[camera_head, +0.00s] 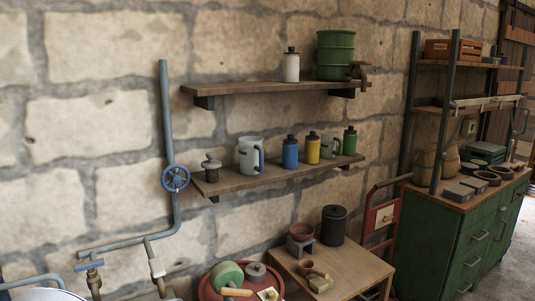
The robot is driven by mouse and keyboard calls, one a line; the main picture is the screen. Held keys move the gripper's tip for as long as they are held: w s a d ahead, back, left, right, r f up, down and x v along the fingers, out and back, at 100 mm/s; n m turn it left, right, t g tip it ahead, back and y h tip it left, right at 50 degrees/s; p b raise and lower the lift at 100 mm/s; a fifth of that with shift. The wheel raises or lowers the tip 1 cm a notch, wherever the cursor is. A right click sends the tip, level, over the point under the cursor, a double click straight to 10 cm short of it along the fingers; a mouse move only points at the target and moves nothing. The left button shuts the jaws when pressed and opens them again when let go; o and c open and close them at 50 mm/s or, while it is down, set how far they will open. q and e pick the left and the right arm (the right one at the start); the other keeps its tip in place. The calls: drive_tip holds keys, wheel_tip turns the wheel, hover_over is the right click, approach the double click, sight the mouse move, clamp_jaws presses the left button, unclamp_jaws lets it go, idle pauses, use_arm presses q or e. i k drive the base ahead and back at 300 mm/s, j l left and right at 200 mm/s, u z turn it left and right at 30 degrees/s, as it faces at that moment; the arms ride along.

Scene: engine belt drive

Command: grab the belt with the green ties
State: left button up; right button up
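I cannot make out a belt with green ties in the head view. Some dark ring-shaped items (488,177) lie on the top of the green workbench at the right, but they are too small to tell what they are. Neither of my grippers is in view.
Two wooden shelves, an upper (270,87) and a lower (280,175), hold bottles and jugs. A blue valve wheel (175,178) sits on a wall pipe. A red drum (213,292), a small wooden table (350,268) and a green workbench (440,250) stand along the stone wall.

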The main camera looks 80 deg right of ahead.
sight(506, 173)
drive_tip(key=z, duration=4.25)
drive_tip(key=i+l+z, duration=0.3)
drive_tip(key=i, duration=0.55)
drive_tip(key=i+z, duration=0.3)
drive_tip(key=i, duration=1.45)
drive_tip(key=i+u, duration=0.15)
drive_tip(key=i, duration=1.7)
drive_tip(key=i+l+u, duration=0.15)
drive_tip(key=i, duration=0.8)
drive_tip(key=i+u, duration=0.2)
drive_tip(key=i, duration=0.65)
drive_tip(key=i+l+u, duration=0.15)
drive_tip(key=i, duration=0.7)
